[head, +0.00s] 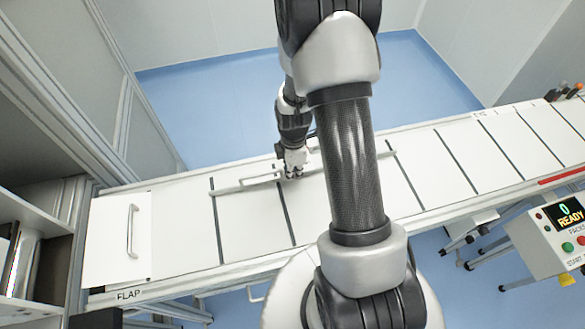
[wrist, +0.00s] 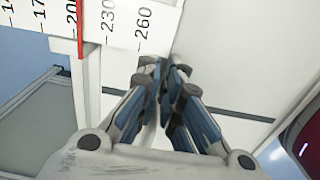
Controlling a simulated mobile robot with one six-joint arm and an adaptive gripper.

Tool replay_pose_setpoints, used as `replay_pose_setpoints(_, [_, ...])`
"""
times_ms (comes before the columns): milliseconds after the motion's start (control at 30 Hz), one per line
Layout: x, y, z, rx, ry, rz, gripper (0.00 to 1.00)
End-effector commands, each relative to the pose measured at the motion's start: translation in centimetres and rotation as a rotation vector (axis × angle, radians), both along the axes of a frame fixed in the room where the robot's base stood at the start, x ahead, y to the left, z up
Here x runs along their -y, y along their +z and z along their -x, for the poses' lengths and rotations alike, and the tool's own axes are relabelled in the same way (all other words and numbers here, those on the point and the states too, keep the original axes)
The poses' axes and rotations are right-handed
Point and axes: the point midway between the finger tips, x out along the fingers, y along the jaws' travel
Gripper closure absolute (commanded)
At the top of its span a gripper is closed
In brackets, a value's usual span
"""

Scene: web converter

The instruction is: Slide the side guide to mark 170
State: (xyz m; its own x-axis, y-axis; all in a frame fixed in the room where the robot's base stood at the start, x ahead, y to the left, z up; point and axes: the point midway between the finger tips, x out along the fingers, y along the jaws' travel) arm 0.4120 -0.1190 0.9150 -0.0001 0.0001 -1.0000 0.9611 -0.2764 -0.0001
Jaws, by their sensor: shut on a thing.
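The side guide (head: 240,186) is a long pale bar lying along the far side of the white conveyor top. My gripper (head: 293,172) is down at the guide, near its middle. In the wrist view my gripper (wrist: 163,75) has its fingers close together, shut on the guide; the fingers hide the held part. A white scale (wrist: 122,22) shows marks 200, 230 and 260, with lower marks cut off at the left. A red line (wrist: 80,28) stands at the 200 mark, on its 230 side.
The white conveyor (head: 170,230) has dark cross gaps. A flap with a handle (head: 130,230) is at its left end. A control box (head: 550,235) reading READY stands at the right. Blue floor (head: 215,100) lies clear beyond; a cabinet (head: 35,190) stands at the left.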

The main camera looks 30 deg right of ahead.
Motion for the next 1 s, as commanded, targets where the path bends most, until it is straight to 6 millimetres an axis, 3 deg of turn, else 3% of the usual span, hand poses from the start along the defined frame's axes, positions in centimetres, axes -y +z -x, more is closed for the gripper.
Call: replay_pose_setpoints(1000, [-0.8,-0.1,2.6,-0.005,0.000,-0.001,1.00])
